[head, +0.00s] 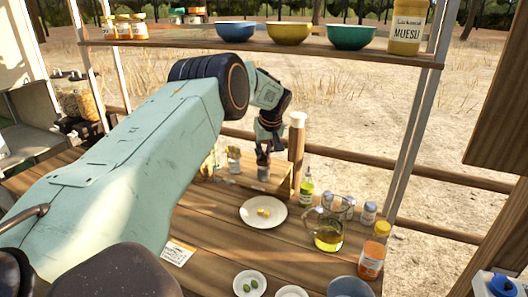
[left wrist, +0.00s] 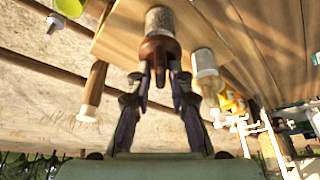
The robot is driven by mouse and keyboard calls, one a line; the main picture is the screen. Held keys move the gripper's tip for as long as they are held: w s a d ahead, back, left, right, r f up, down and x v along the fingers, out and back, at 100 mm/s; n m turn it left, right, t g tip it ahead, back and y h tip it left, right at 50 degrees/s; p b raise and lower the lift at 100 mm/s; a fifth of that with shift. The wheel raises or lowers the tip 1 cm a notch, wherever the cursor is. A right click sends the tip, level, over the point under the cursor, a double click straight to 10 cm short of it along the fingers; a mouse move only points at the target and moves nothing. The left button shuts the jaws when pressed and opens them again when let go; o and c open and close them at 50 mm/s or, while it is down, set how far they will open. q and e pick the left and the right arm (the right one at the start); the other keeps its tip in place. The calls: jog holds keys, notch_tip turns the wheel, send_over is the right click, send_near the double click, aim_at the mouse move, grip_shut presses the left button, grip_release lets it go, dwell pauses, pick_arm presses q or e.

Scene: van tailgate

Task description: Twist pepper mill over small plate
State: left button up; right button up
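The pepper mill, with a brown top (left wrist: 160,48) and a see-through, speckled body (left wrist: 159,19), is upright at the wooden riser. My left gripper (head: 268,143) points down over it, its fingers (left wrist: 158,80) on both sides of the brown top. I cannot tell whether they press on it. In the head view the mill's grey lower part (head: 263,172) shows below the fingers. A white plate (head: 278,222) with a little yellow food lies in front of the riser. A smaller white plate (head: 240,276) with green olives lies at the front edge. My right gripper is not in view.
Right of the white plate stand a green-labelled bottle (head: 306,193), a glass jug of oil (head: 328,238) and an orange-labelled jar (head: 373,250). A wooden post (head: 296,150) is close right of the gripper. A shelf with bowls (head: 289,32) runs above. A card (head: 177,252) lies left.

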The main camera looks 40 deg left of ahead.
pick_arm(q)
jog(key=shift+s, duration=0.15)
grip_shut()
jog(key=shift+d+f, duration=0.1)
jog(key=shift+d, duration=0.05)
jog(key=shift+m+p, duration=0.3)
jog(key=shift+m, duration=0.4)
jog(key=shift+s+m+t+h, duration=0.1)
jog(key=shift+m+t+h, duration=0.25)
jog(key=shift+m, duration=0.35)
jog(key=shift+f+m+t, duration=0.1)
jog(key=shift+m+t, duration=0.15)
jog(key=shift+m, duration=0.65)
jog(key=shift+m+t+h, duration=0.3)
jog(key=shift+m+h, duration=0.35)
jog(key=shift+m, duration=0.55)
jog(key=shift+a+f+m+h+b, duration=0.15)
jog(key=shift+m+h+b, duration=0.45)
jog(key=shift+m+b, duration=0.8)
